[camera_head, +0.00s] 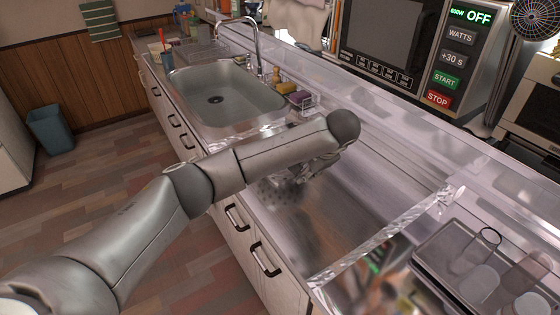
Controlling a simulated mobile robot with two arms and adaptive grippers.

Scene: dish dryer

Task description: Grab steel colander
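A steel colander (281,194) with a perforated side sits on the metal counter beside the sink. My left arm crosses above it and hides its upper part. My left gripper (318,168) points down from the end of the arm, at the colander's right side. The forearm partly covers the gripper, so I cannot tell whether its fingers are open or touch the colander. My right gripper does not show.
The sink (225,97) with its tall tap (250,40) lies beyond the arm. A microwave (400,45) stands at the back right. The counter (370,195) right of the gripper is bare.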

